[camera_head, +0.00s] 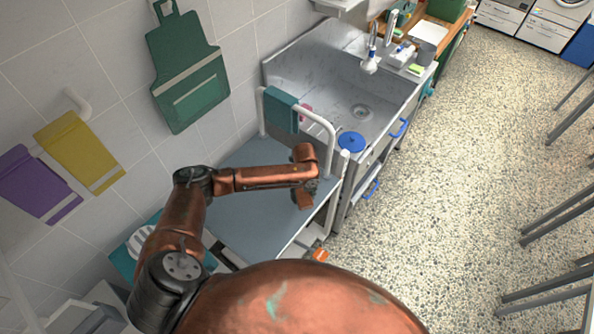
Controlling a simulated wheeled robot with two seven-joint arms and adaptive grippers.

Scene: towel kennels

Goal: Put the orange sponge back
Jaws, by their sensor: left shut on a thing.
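My left gripper (308,178) is over the far right part of the grey-blue table (258,200), close to the white rail (328,150). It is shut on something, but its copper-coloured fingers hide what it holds. I cannot make out the orange sponge for certain. A small bright orange thing (320,254) shows low beside the table's right edge, too small to name. Green sponge-like blocks lie on the counter by the sink (415,70). My right gripper is not in view.
A steel sink (335,80) with a blue round lid (351,141) on its near edge stands beyond the rail. A teal towel (281,110) hangs on the rail. A green apron (187,75) and yellow and purple towels hang on the wall.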

